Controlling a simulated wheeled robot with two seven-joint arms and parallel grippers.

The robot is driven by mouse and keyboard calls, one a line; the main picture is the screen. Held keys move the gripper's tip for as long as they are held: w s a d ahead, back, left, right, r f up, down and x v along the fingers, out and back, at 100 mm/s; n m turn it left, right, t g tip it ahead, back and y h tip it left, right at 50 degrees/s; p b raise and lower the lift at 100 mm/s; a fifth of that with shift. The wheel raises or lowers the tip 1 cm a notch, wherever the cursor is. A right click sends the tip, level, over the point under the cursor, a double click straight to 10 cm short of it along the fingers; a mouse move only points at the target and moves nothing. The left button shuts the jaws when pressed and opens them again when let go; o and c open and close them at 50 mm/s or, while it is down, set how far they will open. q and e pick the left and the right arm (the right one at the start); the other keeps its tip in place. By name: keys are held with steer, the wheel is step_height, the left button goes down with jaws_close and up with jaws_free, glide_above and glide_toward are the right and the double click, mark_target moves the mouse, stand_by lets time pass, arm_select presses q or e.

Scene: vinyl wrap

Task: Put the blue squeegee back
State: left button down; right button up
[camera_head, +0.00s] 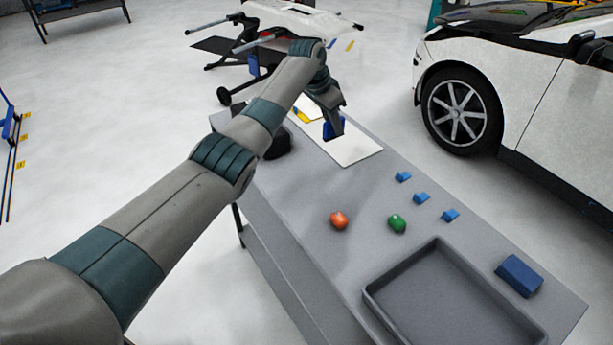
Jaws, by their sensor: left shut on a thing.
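The blue squeegee (334,128) is in my left gripper (331,116), at the far end of the grey table (300,213). My left gripper is shut on it, and its fingers hide part of it. The squeegee shows over a white sheet (358,150) on the table. I cannot tell whether it touches the sheet. A yellow item (301,114) lies beside the gripper, partly hidden by it. My right gripper is not in view.
Several small blue blocks (421,198), an orange object (339,220), a green object (397,224), a dark tray (372,303) and a larger blue block (519,276) are on the table. A white car (540,110) stands to the right. Open floor lies left.

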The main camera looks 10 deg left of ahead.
arm_select(q)
steer(key=s+a+f+p, duration=0.2)
steer(key=s, duration=0.1)
steer(key=s+a+f+p, duration=0.2)
steer(key=s, duration=0.1)
steer(key=s+a+f+p, duration=0.2)
steer(key=s, duration=0.1)
steer(key=shift+s+f, duration=0.3)
steer(key=shift+f, duration=0.1)
steer(key=shift+f, duration=0.1)
step_height(320, 180, down, 3)
steer(key=shift+r+p, duration=0.2)
steer(key=shift+p, duration=0.8)
steer(key=shift+s+f, duration=0.1)
steer(key=shift+f, duration=0.5)
steer(key=c, duration=1.7)
jaws_free()
steer(key=shift+o, duration=0.2)
steer(key=shift+r, duration=0.1)
